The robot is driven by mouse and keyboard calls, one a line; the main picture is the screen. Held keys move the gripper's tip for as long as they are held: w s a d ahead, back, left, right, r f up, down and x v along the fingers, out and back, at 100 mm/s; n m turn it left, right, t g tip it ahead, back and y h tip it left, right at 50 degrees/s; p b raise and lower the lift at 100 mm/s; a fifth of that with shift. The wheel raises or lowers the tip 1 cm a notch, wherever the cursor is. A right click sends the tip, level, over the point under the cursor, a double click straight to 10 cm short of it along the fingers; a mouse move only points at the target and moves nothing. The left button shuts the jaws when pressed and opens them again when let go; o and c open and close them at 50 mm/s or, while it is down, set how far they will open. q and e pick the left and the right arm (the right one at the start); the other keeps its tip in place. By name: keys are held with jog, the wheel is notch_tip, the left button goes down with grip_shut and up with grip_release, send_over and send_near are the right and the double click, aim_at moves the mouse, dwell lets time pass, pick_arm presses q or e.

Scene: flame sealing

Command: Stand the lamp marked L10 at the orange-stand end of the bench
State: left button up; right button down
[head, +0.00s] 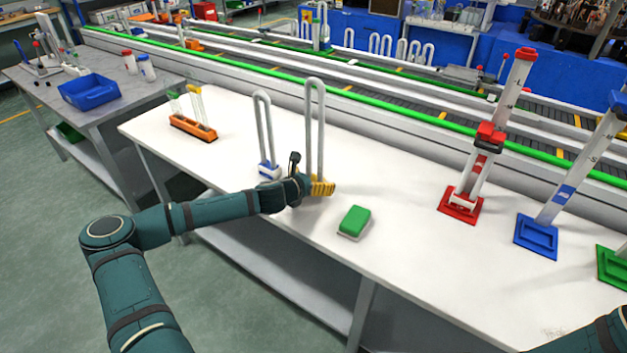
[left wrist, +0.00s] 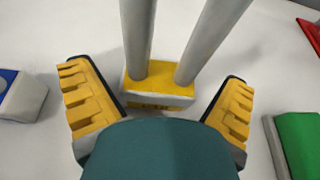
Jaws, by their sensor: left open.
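A tall U-shaped lamp (head: 315,120) stands upright on the white bench (head: 400,215). In the left wrist view its base (left wrist: 158,88) has a yellow top, and the mark on its front is too small to read. My left gripper (head: 318,187) is open, low by the bench top, with its yellow fingers on either side of this base and gaps showing. A shorter U-shaped lamp (head: 264,125) with a blue-and-white base stands just to the left. The orange stand (head: 192,128) holds small tubes at the bench's left end. My right gripper is out of view.
A green-topped block (head: 354,220) lies right of the gripper, near the front edge. Tall red (head: 461,205), blue (head: 536,237) and green (head: 612,268) stands occupy the right side. Bench between the orange stand and the blue-based lamp is clear. A conveyor (head: 400,125) runs behind.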

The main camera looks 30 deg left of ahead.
pick_arm(q)
jog(key=p+v, duration=0.2)
jog(key=v, duration=1)
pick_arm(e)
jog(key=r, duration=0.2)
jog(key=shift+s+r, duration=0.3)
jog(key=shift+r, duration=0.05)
